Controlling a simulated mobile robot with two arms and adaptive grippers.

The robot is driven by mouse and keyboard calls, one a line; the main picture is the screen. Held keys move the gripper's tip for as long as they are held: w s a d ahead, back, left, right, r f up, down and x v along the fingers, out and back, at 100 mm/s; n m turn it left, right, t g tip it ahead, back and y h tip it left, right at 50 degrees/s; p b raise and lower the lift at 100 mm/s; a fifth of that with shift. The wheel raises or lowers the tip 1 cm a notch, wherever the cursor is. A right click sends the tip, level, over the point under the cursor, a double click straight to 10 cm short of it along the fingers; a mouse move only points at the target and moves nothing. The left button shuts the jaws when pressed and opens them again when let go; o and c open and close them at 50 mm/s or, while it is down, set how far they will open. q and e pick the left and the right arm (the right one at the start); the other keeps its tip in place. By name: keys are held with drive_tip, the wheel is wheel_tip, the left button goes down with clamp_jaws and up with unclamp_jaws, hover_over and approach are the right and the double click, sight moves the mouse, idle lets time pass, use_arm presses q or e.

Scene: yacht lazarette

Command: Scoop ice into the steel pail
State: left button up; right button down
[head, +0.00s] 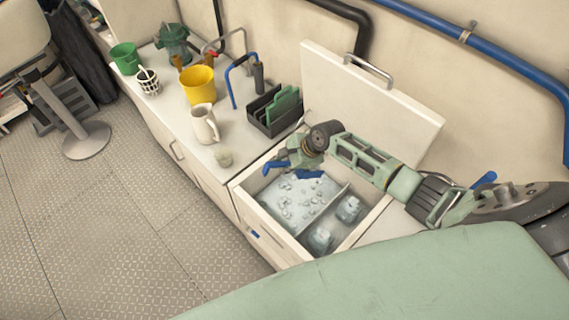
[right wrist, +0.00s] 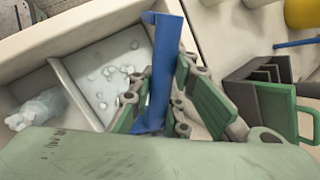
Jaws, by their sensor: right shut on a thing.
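My right gripper (head: 292,163) is shut on a blue scoop (head: 310,174) just above the open ice chest (head: 243,203). In the right wrist view the blue scoop (right wrist: 163,70) stands between the green finger pads of the right gripper (right wrist: 158,105). Loose ice (head: 296,203) lies in the chest's larger left compartment, and some shows in the right wrist view (right wrist: 118,75). I cannot tell whether the scoop touches the ice or holds any. I cannot make out a steel pail for certain. My left gripper is not in view.
The chest's lid (head: 375,95) stands open behind.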

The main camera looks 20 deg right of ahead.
wheel_tip(320, 180, up, 5)
drive_tip(key=p, duration=0.3)
drive_tip(key=shift+r+p, duration=0.2)
drive_tip(key=shift+p, duration=0.1)
drive_tip(key=shift+r, duration=1.3)
